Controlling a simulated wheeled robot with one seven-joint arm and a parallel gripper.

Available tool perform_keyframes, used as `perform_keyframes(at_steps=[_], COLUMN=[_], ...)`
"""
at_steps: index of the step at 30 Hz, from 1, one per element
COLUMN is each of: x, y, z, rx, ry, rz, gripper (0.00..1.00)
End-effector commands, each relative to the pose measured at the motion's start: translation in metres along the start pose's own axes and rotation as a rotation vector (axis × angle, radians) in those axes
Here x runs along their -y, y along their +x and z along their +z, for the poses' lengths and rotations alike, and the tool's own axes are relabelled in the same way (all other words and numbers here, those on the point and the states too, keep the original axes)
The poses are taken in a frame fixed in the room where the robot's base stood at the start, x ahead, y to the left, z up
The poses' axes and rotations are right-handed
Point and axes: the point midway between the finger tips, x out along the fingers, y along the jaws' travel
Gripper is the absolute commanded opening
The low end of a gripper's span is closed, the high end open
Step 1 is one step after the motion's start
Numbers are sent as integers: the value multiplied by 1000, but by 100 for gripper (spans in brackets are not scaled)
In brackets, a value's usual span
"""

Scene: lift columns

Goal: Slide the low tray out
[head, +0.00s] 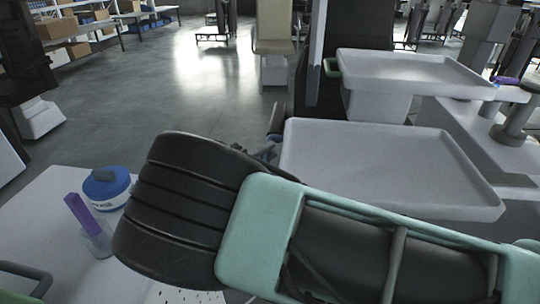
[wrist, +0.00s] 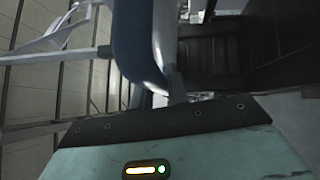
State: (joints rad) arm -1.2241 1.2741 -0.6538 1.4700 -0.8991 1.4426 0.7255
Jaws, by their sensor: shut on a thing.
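The low tray (head: 375,158) is a white, shallow, empty tray with a raised rim, at the right of the head view below a second white tray. My gripper (head: 268,150) is at the low tray's left edge, mostly hidden behind my dark wrist and green arm. In the wrist view my gripper (wrist: 152,60) shows as a blue-grey finger against a pale edge, and it is shut on the low tray. The exact contact is hidden in the head view.
The upper tray (head: 420,70) sits above and behind the low one on a pale column. A white table (head: 60,230) at lower left carries a blue-lidded container (head: 107,187) and a purple item (head: 80,213). Grey floor (head: 190,100) is open beyond.

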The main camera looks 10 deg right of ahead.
Motion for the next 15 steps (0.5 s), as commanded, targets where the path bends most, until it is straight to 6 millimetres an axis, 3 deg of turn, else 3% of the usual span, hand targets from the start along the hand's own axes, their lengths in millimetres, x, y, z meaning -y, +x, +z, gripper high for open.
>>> perform_keyframes(at_steps=[2, 3, 5, 15], x=[1, 1, 1, 1], y=[2, 2, 2, -1], z=[1, 2, 2, 1], rx=[6, 6, 6, 3], ry=[-4, -4, -4, -2], rz=[0, 0, 0, 1], gripper=[0, 19, 36, 38])
